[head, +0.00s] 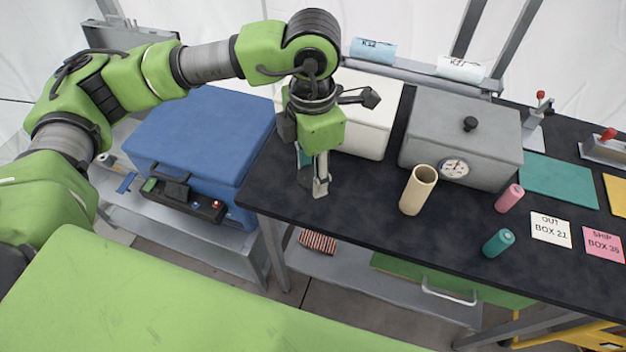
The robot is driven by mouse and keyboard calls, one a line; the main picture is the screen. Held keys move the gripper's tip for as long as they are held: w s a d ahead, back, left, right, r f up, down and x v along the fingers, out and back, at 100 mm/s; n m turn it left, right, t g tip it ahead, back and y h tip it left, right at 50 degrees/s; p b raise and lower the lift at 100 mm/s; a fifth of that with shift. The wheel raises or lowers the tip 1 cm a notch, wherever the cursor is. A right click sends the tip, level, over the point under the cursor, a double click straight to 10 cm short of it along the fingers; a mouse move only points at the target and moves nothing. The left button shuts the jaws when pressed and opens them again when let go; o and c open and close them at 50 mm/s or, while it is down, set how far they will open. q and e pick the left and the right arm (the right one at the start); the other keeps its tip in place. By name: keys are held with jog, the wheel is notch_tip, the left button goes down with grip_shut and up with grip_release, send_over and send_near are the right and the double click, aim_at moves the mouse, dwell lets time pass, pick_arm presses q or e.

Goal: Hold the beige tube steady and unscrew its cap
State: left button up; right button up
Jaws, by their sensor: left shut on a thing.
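The beige tube (418,190) stands upright on the black table, right of my left gripper and apart from it. Its top looks open and hollow, and I see no cap on it. My left gripper (314,186) points down over the table's left part. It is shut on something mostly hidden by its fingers. A bit of teal (303,156) shows beside the fingers; I cannot tell what it belongs to. My right gripper is not in view.
A grey box with a dial (465,133) and a white box (372,108) stand behind the tube. A pink cylinder (509,198) and a teal cylinder (498,243) are at right, near label cards (550,229). A blue case (202,135) is at left. The black table (350,205) is clear between gripper and tube.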

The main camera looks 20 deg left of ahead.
pick_arm(q)
jog(key=n, duration=0.2)
jog(key=d+n, duration=0.1)
jog(key=n, duration=0.2)
jog(key=shift+s+d+f+n, duration=0.1)
jog(key=shift+s+d+n, duration=0.15)
jog(key=shift+s+n, duration=0.15)
jog(key=s+d+n, duration=0.2)
jog(key=d+n, duration=0.2)
jog(key=n, duration=1.4)
jog(key=w+a+f+p, duration=0.1)
jog(key=w+a+f, duration=0.1)
jog(key=w+f, duration=0.1)
jog(key=w+a+f+p, duration=0.1)
jog(key=w+a+f, duration=0.2)
jog(key=w, duration=0.1)
jog(key=w+a+f+p, duration=0.1)
jog(key=w+a+f, duration=0.1)
jog(key=w+f, duration=0.1)
jog(key=shift+w+a+f+p, duration=0.1)
jog(key=shift+w+a+p, duration=0.3)
jog(key=shift+w+a+f, duration=0.1)
jog(key=shift+w+f, duration=0.05)
jog(key=shift+f, duration=0.05)
notch_tip(320, 180, down, 3)
jog(key=shift+w+a+r+p, duration=0.1)
jog(key=shift+w+p, duration=0.05)
jog(key=shift+p, duration=0.9)
jog(key=shift+f, duration=0.45)
